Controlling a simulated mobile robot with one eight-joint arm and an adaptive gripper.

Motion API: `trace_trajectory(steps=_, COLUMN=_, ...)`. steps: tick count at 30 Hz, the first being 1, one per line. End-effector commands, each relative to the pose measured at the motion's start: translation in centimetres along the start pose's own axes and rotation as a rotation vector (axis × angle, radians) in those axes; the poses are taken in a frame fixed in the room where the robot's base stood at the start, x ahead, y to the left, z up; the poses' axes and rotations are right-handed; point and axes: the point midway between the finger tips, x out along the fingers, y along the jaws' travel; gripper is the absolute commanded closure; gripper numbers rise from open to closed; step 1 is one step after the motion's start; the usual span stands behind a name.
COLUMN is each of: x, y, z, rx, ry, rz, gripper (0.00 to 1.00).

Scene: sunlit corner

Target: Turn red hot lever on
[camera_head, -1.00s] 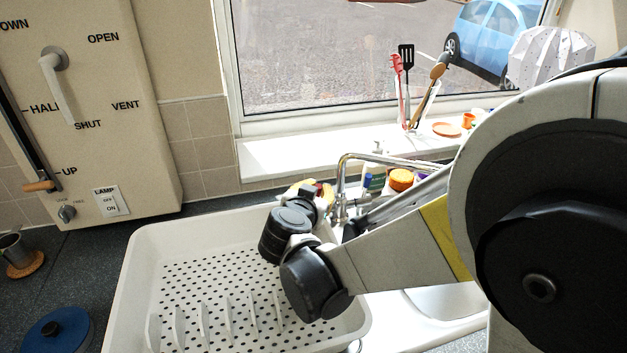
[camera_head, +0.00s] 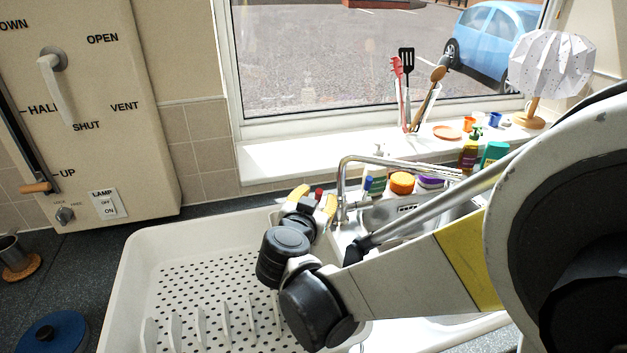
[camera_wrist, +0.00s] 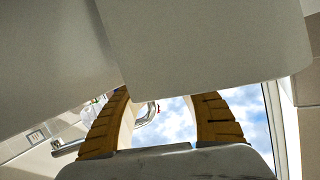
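A silver tap (camera_head: 343,185) with an arched spout stands behind the sink, right of my gripper. A small red part (camera_head: 318,194), perhaps the hot lever, shows between my fingers in the head view; whether it lies between or behind them is unclear. My gripper (camera_head: 314,192) is open, its two yellow fingers apart with nothing clearly held, above the back edge of the drainer. In the wrist view the open gripper (camera_wrist: 164,96) frames sky, with a curved metal pipe (camera_wrist: 147,116) and a tiny red spot (camera_wrist: 157,108) beside the left finger. A pale wrist part hides much there.
A white drainer tray (camera_head: 140,262) lies below my arm. An orange-topped item (camera_head: 402,183) and bottles stand right of the tap. A utensil holder (camera_head: 416,118) and a lamp (camera_head: 549,68) stand on the windowsill. A panel with levers (camera_head: 85,160) is at left.

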Motion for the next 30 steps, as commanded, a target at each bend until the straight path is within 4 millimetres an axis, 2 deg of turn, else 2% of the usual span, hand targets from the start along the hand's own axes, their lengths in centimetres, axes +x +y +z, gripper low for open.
trace_trajectory(steps=6, x=-5.1, y=-0.1, z=0.1, rx=-0.001, ry=-0.001, rz=-0.004, gripper=0.63)
trace_trajectory(steps=12, x=-8.6, y=-0.1, z=0.0, rx=0.000, ry=0.000, rz=-0.003, gripper=0.63)
trace_trajectory(steps=17, x=-9.8, y=0.0, z=0.0, rx=0.000, ry=0.000, rz=0.000, gripper=0.63)
trace_trajectory(steps=25, x=-9.9, y=0.1, z=0.0, rx=0.001, ry=0.000, rz=0.001, gripper=0.64)
trace_trajectory(steps=28, x=-9.6, y=0.1, z=-0.1, rx=-0.008, ry=-0.015, rz=0.008, gripper=0.94)
trace_trajectory(steps=29, x=-9.4, y=0.2, z=-0.2, rx=-0.018, ry=-0.030, rz=0.013, gripper=1.00)
trace_trajectory(steps=30, x=-9.0, y=0.4, z=-0.3, rx=-0.037, ry=-0.059, rz=0.024, gripper=1.00)
